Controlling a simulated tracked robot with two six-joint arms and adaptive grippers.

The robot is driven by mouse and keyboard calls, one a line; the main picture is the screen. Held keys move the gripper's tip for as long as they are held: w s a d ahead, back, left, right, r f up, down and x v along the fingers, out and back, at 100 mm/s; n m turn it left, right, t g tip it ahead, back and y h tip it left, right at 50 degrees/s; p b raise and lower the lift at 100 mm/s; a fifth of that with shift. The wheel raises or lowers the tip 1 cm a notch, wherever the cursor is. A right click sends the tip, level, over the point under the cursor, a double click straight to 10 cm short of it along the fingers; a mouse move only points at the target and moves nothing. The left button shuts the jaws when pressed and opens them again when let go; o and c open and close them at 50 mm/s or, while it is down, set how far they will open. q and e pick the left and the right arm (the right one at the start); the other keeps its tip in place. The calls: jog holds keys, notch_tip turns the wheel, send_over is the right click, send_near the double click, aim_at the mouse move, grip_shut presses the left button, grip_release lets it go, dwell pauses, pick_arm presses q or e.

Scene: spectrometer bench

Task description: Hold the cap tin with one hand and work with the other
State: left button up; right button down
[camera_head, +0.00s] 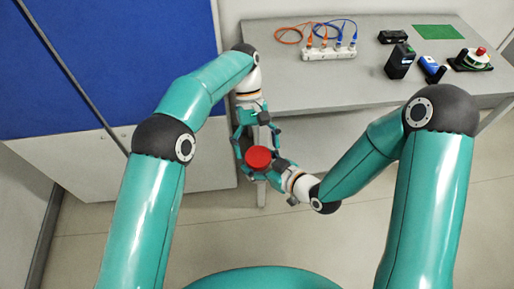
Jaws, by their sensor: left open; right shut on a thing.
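A round red tin (258,158), which I take to be the cap tin, is in the air in front of the table's near left edge. My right gripper (266,166) is shut on the tin from the lower right. My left gripper (256,136) comes down from above with its fingers spread open, just behind the tin. I cannot tell whether the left fingers touch it. The tin's underside and the inside of the right jaw are hidden.
The grey table (300,95) holds a white power strip (328,53) with orange and blue cables, a black box (400,62), a smaller black box (392,37), a blue item (431,67), a green mat (438,32) and a red-topped device (472,60). A blue-and-white cabinet (120,50) stands left.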

pick_arm(q)
jog(key=shift+r, duration=1.75)
jog(key=shift+c, duration=0.2)
